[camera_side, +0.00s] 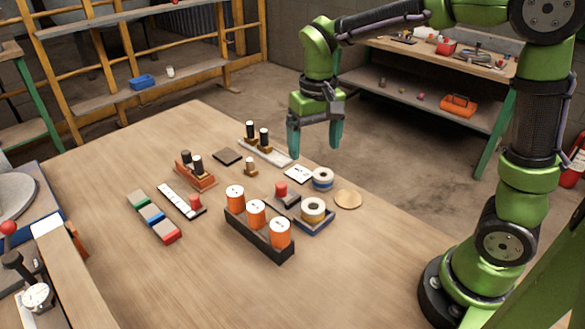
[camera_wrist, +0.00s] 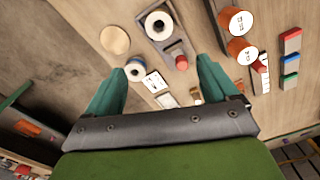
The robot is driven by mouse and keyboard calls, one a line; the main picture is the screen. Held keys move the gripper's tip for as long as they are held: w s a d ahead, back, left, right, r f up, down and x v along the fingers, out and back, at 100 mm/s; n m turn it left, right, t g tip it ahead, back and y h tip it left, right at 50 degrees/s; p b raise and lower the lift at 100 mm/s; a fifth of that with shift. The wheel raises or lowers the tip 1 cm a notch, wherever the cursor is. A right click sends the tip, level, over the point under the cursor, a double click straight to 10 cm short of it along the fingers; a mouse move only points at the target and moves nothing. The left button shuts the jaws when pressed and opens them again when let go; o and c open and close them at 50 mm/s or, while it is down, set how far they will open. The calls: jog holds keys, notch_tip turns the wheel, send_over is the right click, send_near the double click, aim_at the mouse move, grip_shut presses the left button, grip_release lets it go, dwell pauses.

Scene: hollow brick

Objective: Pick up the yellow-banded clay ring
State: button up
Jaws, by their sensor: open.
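The yellow-banded clay ring (camera_side: 313,211) is a pale ring with a dark centre hole and a yellowish band. It sits on a small blue-edged tray (camera_side: 318,228) right of the orange cylinders. In the wrist view the ring (camera_wrist: 158,25) shows at the top, beyond my fingertips. My gripper (camera_side: 315,140) is open and empty, pointing down above the table's far right part. In the wrist view my gripper's fingers (camera_wrist: 162,72) are wide apart, with a white card below between them.
A similar blue-banded ring (camera_side: 322,179) stands close behind the yellow-banded one. A round wooden disc (camera_side: 348,199) lies to the right. A red-topped piece (camera_side: 281,190) and a dark rack (camera_side: 258,239) with orange cylinders are close on the left. The table's front right is clear.

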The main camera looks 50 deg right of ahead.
send_over(313, 203)
jog(key=f, duration=1.1)
jog(key=shift+s+a+f, duration=0.2)
jog(key=shift+a+f, duration=0.05)
jog(key=shift+a, duration=0.05)
jog(key=f, duration=0.5)
jog(key=shift+s+a+f, duration=0.1)
jog(key=shift+s+a, duration=0.1)
jog(key=shift+s, duration=0.05)
jog(key=c, duration=1.2)
